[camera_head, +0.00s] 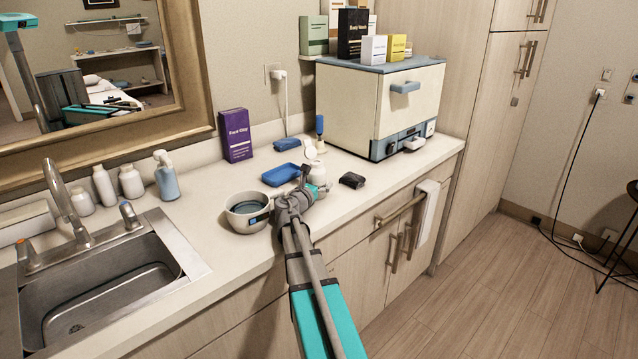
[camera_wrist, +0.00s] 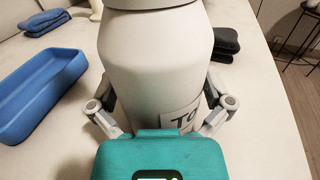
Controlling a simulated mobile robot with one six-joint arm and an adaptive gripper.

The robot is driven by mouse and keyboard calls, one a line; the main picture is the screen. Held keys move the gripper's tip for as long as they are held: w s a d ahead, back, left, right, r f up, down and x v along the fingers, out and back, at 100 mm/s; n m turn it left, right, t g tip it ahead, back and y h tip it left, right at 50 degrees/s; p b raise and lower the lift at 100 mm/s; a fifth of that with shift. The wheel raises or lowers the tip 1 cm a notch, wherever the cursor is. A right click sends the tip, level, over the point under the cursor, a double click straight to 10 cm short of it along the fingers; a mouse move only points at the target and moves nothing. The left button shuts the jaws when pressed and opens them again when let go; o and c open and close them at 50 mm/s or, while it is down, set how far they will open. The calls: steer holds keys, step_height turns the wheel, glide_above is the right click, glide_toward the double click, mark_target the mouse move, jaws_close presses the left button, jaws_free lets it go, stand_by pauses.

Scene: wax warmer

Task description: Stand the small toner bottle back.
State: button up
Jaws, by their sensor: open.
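A white bottle with a partly hidden label starting "To" (camera_wrist: 155,60) stands on the counter, seemingly upright; I take it as the toner bottle. It also shows in the head view (camera_head: 318,172), partly hidden behind my gripper. My gripper (camera_head: 303,188) is low over the counter at the bottle. In the wrist view my gripper (camera_wrist: 162,112) is open, with one finger on each side of the bottle's lower body. The fingertips are partly hidden, so contact cannot be told. The bottle's top is cut off in the wrist view.
A blue tray (camera_head: 281,175) lies left of the bottle and a dark folded item (camera_head: 352,180) right. A white pot (camera_head: 246,213) stands close left of my gripper. A white cabinet (camera_head: 378,108) is behind right. Several bottles (camera_head: 131,181) stand by the sink (camera_head: 110,290).

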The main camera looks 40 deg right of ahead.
steer(key=shift+s+a, duration=0.1)
steer(key=shift+a, duration=0.05)
steer(key=shift+v, duration=1.1)
steer(key=shift+s+a, duration=0.2)
steer(key=shift+a, duration=0.45)
steer(key=shift+s+a, duration=0.3)
steer(key=shift+a, duration=0.35)
steer(key=shift+s+a, duration=0.1)
steer(key=shift+a, duration=0.2)
steer(key=shift+v, duration=1.05)
steer(key=shift+d, duration=0.1)
